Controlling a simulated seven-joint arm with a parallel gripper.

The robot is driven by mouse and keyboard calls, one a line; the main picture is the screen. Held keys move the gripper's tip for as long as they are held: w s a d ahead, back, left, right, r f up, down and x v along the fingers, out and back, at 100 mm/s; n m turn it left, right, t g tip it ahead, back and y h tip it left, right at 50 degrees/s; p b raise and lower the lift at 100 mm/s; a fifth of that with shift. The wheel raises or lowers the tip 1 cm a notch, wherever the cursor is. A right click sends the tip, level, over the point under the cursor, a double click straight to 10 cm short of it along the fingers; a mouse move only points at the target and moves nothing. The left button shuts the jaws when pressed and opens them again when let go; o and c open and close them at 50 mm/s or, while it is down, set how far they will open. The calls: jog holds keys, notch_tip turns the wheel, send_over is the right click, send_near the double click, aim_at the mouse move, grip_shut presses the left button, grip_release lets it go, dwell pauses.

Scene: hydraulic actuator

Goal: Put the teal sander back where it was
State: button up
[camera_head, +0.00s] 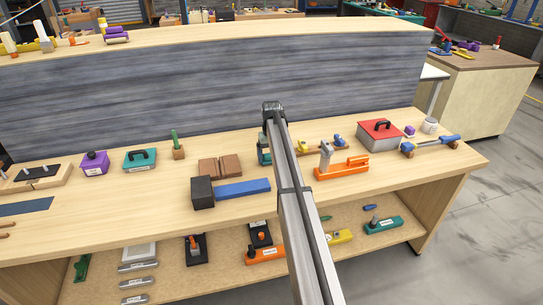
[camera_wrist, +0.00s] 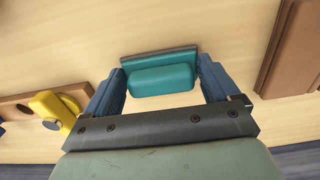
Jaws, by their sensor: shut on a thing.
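The teal sander (camera_wrist: 163,80) is between the two blue fingers of my gripper (camera_wrist: 162,72) in the wrist view. It has a rounded teal body and a thin grey-teal strip along its far edge. My gripper is shut on it, with pale wood bench top below and around it. I cannot tell whether the sander touches the bench. In the head view, part of a teal thing (camera_head: 264,157) shows just left of my arm, near the back of the bench; my arm hides most of that spot.
Left of it lie brown blocks (camera_head: 220,167), a black block (camera_head: 202,192) and a blue bar (camera_head: 243,188). Right are an orange tool (camera_head: 342,170) and a red case (camera_head: 378,136). A teal case (camera_head: 139,160) stands further left. In the wrist view, a yellow part (camera_wrist: 52,108) is close by.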

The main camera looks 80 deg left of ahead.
jog(key=shift+f, duration=0.1)
jog(key=o, duration=0.8)
jog(key=shift+c, duration=0.2)
notch_tip(320, 180, up, 12)
